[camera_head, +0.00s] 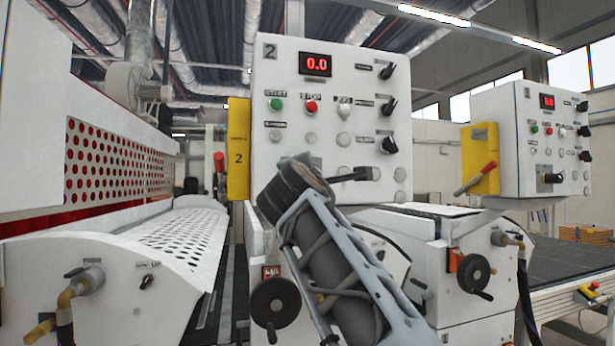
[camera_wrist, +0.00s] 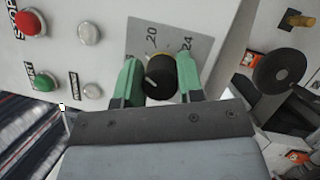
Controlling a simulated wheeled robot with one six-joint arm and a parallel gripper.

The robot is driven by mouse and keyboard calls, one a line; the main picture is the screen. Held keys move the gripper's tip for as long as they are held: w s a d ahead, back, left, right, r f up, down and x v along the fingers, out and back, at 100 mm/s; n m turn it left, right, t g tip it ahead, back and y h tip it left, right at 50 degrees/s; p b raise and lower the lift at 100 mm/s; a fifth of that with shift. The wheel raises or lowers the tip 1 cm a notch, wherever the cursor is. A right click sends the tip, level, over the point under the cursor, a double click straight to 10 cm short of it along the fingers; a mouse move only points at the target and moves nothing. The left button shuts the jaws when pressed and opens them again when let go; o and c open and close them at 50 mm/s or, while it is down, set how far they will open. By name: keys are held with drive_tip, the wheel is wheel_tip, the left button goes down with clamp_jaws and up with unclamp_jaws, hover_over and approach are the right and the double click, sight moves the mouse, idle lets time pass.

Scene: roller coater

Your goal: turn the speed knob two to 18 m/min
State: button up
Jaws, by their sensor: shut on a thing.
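The control panel marked 2 (camera_head: 330,85) stands upright in the head view, with a red display (camera_head: 316,64) reading 0.0. In the wrist view, a black round knob (camera_wrist: 159,82) sits on a grey scale plate (camera_wrist: 195,43) where 20 and 24 can be read. A white pointer line shows on the knob's face. My gripper (camera_wrist: 160,72) has its two green fingers on either side of the knob and is shut on it. In the head view my arm covers the lower left of the panel, so the knob is hidden there.
In the wrist view, a red button (camera_wrist: 30,22) and a green button (camera_wrist: 43,83) are left of the fingers. A black handwheel (camera_wrist: 283,75) is at the right. A second panel (camera_head: 550,140) and a yellow box (camera_head: 238,148) flank panel 2 in the head view.

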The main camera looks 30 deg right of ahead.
drive_tip(key=shift+m, duration=0.4)
drive_tip(key=o, duration=0.9)
drive_tip(key=shift+s+a, duration=0.1)
drive_tip(key=b+v, duration=0.4)
drive_tip(key=v, duration=0.9)
drive_tip(key=shift+s+a, duration=0.2)
drive_tip(key=shift+s, duration=0.05)
